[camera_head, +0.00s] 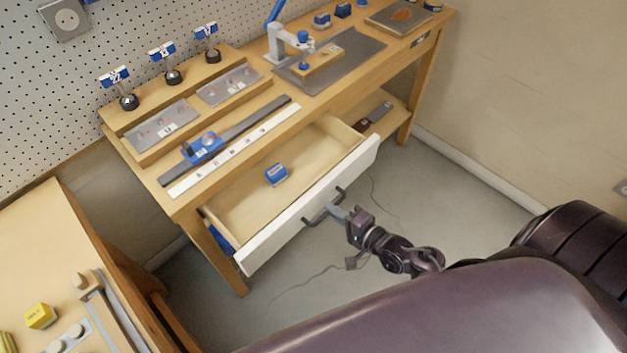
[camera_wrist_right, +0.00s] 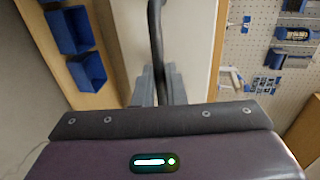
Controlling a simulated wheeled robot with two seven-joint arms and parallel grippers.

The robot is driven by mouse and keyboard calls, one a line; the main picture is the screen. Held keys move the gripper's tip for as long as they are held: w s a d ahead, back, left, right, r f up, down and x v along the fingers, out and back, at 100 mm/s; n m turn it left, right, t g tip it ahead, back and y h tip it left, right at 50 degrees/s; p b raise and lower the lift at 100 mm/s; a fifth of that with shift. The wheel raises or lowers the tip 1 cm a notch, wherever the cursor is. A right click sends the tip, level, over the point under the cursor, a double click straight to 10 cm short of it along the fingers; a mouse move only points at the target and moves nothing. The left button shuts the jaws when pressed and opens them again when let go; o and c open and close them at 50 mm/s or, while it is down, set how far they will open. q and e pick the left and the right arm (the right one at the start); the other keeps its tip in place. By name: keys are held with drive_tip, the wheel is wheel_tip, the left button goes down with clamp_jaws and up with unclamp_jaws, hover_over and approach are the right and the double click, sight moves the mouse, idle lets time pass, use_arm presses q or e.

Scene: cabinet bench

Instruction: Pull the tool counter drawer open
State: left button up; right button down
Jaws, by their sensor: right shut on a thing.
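The tool counter drawer (camera_head: 310,212) has a white front and a light wood inside, and it stands well out from the wooden counter (camera_head: 180,203). A dark bar handle (camera_head: 318,215) is on its front. My right gripper (camera_head: 339,211) is at the handle from the front and is shut on it. In the right wrist view the grey fingers (camera_wrist_right: 160,85) close around the dark handle bar (camera_wrist_right: 155,35), with the white drawer front (camera_wrist_right: 190,50) behind. A small blue box (camera_head: 276,174) lies inside the drawer. My left gripper is not in view.
The counter top holds a blue device on a dark rail (camera_head: 205,147), metal plates (camera_head: 228,85) and a dark mat (camera_head: 345,50). A second wooden bench (camera_head: 35,260) stands at the lower left. A thin cable (camera_head: 310,277) lies on the otherwise clear floor.

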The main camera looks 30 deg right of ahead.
drive_tip(key=f+p+v, duration=0.1)
drive_tip(key=p+v, duration=0.1)
drive_tip(key=v, duration=0.6)
drive_tip(key=shift+s+f, duration=0.4)
drive_tip(key=shift+s, duration=0.05)
drive_tip(key=shift+d, duration=0.15)
drive_tip(key=c, duration=1.5)
unclamp_jaws()
drive_tip(key=shift+w, duration=0.1)
drive_tip(key=v, duration=0.7)
drive_tip(key=shift+s+b, duration=0.3)
drive_tip(key=shift+s, duration=0.05)
